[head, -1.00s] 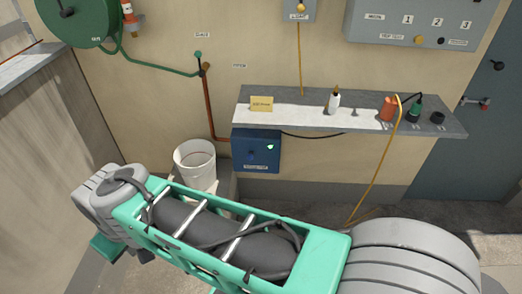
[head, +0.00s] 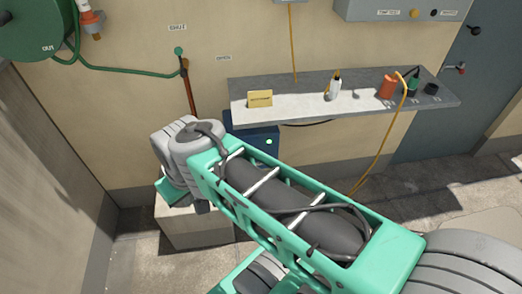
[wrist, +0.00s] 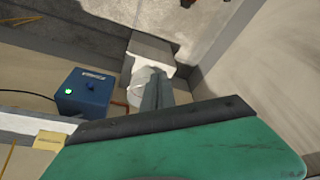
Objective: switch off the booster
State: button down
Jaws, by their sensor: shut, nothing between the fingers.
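The blue box (head: 266,133) under the wall shelf looks like the booster. In the head view my arm hides most of its front, and a small pale-green light shows near its right side. In the wrist view the whole blue box (wrist: 84,95) shows, with a bright spot and a darker knob-like part on its face. I cannot read its label or the switch position. My gripper (wrist: 157,82) is shut and empty, pointing toward the white bucket, to the right of the box in the wrist view and apart from the box.
A white bucket (wrist: 143,84) stands on a pale block (head: 190,222) beside the box. The shelf (head: 340,100) juts out above the box, carrying a yellow card (head: 260,98), a bottle (head: 335,88) and an orange item (head: 388,86).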

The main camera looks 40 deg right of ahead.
jog(key=shift+s, duration=0.15)
jog(key=w+d+f+m+t+b, duration=0.1)
jog(key=w+d+f+m+b, duration=0.1)
jog(key=w+d+f+b, duration=0.3)
jog(key=w+d+f+m+b, duration=0.1)
jog(key=w+d+f+b, duration=0.25)
jog(key=d+b, duration=0.35)
jog(key=w+d+f+m+t+h+b, duration=0.1)
jog(key=d+f+m+b, duration=0.2)
jog(key=d, duration=0.8)
jog(key=w+d+f+m+t+b, duration=0.1)
jog(key=d+f+b, duration=0.25)
jog(key=d, duration=0.75)
jog(key=b+x, duration=0.2)
jog(key=x, duration=1.2)
jog(key=shift+s+d+f, duration=0.2)
jog(key=shift+s+d, duration=0.05)
jog(key=shift+s, duration=0.05)
jog(key=shift+s+f, duration=0.1)
jog(key=shift+f, duration=0.05)
